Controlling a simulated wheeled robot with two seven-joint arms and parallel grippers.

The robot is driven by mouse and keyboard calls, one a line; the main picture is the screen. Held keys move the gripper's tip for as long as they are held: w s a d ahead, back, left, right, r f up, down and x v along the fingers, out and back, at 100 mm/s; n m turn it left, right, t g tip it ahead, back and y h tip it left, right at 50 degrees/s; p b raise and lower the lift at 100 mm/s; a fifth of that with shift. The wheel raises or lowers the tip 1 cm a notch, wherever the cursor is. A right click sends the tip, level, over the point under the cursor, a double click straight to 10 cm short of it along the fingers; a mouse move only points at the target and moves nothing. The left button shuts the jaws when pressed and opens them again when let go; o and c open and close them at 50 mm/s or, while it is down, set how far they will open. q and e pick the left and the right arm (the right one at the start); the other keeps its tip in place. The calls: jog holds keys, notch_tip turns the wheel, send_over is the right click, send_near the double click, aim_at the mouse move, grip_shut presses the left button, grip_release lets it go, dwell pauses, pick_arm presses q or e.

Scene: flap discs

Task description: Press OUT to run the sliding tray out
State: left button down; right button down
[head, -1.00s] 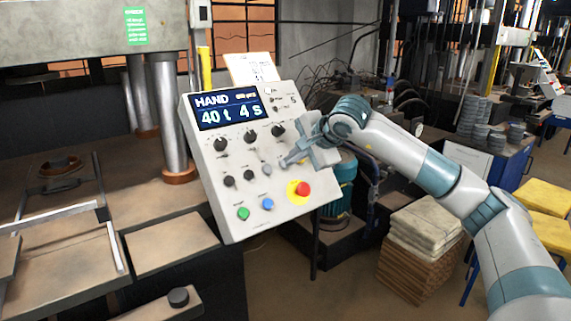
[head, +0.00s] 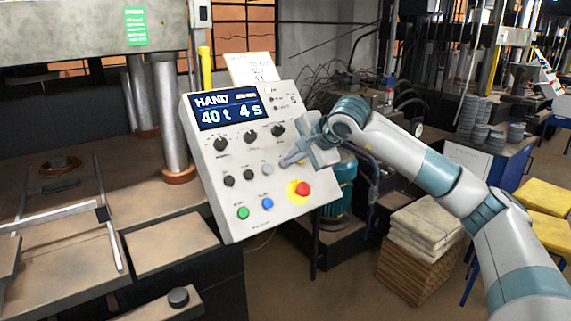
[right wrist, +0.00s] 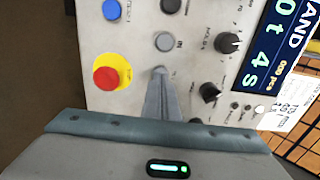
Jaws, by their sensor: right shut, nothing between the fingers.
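The control panel (head: 232,222) is a tilted pale box whose screen (head: 228,111) reads HAND, 40 t, 4 s. My right gripper (head: 284,163) is shut and empty, its fingertips at the panel face just right of the grey IN button (head: 267,169). In the right wrist view the fingertips (right wrist: 160,72) are beside the grey IN button (right wrist: 165,40) and cover the spot in that row where OUT would be; its cap is hidden. I cannot tell whether they touch. The sliding tray seems to be the flat part with a pale crossbar (head: 55,226) at left. My left gripper is out of view.
A red stop button (head: 302,188) on yellow lies just below my right gripper. Green (head: 243,213) and blue (head: 267,203) buttons sit lower. Three dark knobs lie above the row. A steel press column (head: 168,115) stands left of the panel; stacked sacks (head: 425,223) stand right.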

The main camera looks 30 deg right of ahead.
jog(key=shift+w+f, duration=0.4)
jog(key=shift+w, duration=0.1)
dwell(0.3)
jog(key=shift+d+f+b, duration=0.3)
jog(key=shift+f+b, duration=0.05)
jog(key=shift+b, duration=0.3)
dwell(0.5)
jog(key=shift+s, duration=0.1)
jog(key=shift+v, duration=2.05)
jog(key=shift+a+r+p+v, duration=0.15)
jog(key=shift+p+v, duration=0.15)
jog(key=shift+v, duration=0.7)
jog(key=shift+a+r+p+v, duration=0.1)
jog(key=shift+a+p+v, duration=0.15)
jog(key=shift+v, duration=0.7)
jog(key=shift+w, duration=0.2)
